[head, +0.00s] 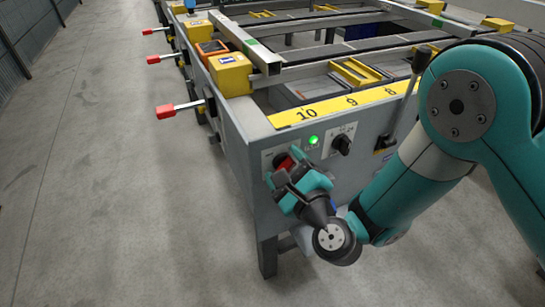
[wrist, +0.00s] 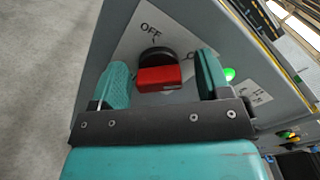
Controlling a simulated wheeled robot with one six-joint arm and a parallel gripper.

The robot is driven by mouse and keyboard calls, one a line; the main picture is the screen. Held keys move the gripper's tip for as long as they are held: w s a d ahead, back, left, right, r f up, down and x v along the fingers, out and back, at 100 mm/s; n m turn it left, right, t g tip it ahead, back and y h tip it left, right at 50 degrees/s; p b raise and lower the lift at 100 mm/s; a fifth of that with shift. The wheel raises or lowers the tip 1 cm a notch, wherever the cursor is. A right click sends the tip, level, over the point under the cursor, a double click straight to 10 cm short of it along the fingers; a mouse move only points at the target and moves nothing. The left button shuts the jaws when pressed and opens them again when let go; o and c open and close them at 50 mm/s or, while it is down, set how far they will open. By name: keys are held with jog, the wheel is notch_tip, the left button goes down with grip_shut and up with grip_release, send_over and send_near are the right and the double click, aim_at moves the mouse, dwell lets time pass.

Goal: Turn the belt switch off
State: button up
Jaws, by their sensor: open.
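The belt switch has a red handle (wrist: 158,79) on a round black base (wrist: 157,56), on a pale label plate. "OFF" is printed above it in the wrist view; a second label is partly hidden behind my right finger. I cannot tell for sure which label the handle points to. In the head view the red handle (head: 283,161) shows on the table's end panel, partly covered by my gripper (head: 297,176). In the wrist view my gripper (wrist: 162,82) is open, one teal finger on each side of the handle, with gaps showing.
A lit green lamp (head: 313,141) and a black rotary knob (head: 342,145) sit right of the switch on the grey panel. A lever (head: 408,92) stands further right. Red-tipped handles (head: 166,111) stick out from the table's left side. The floor at left is clear.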

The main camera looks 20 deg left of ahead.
jog(key=shift+a, duration=0.1)
jog(key=shift+c, duration=0.2)
jog(key=c, duration=0.9)
jog(key=shift+n, duration=0.4)
jog(key=n+p, duration=0.1)
jog(key=n, duration=0.2)
jog(key=shift+s+n, duration=0.15)
jog(key=shift+n, duration=0.15)
jog(key=n+p, duration=0.1)
jog(key=n, duration=0.3)
jog(key=shift+f+p, duration=0.15)
jog(key=shift+p, duration=0.25)
jog(key=n+p, duration=0.2)
jog(key=n, duration=0.3)
jog(key=shift+f+n, duration=0.1)
jog(key=shift+n, duration=0.3)
jog(key=shift+f+n+p, duration=0.2)
jog(key=shift+n+p, duration=0.9)
jog(key=shift+n, duration=0.8)
